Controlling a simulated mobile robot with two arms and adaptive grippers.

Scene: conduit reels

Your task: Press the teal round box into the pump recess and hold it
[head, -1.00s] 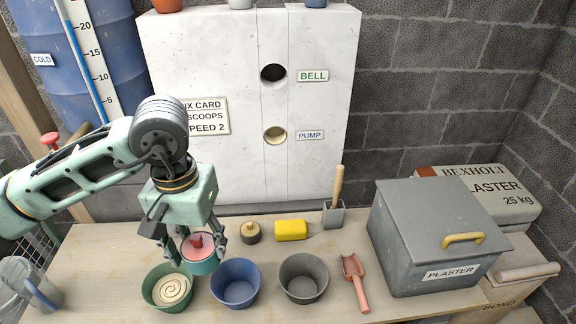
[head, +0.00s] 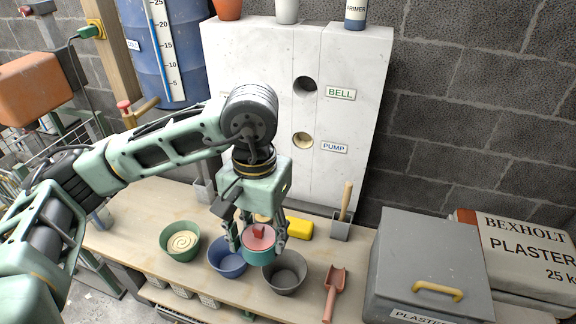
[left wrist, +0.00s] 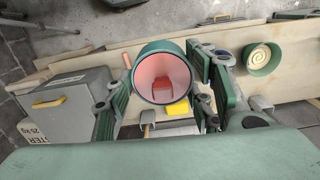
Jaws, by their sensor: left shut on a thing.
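The teal round box (head: 259,252) has a pinkish-red top with a red knob and is held between the fingers of my left gripper (head: 262,240). The gripper is shut on it, above the blue and grey bowls. In the left wrist view the box (left wrist: 163,72) sits between the finger pads. The pump recess (head: 302,140) is a round, cream-coloured hole in the white panel (head: 350,180), left of the PUMP label (head: 334,147). The box is apart from it, lower and nearer me. My right gripper does not show.
Green (head: 165,248), blue (head: 222,268) and grey (head: 284,285) bowls stand along the bench front. A yellow block (head: 299,228) is behind the gripper. A red scoop (head: 333,290) and a grey plaster bin (head: 430,250) are to the right. A dark BELL hole (head: 304,86) is above the recess.

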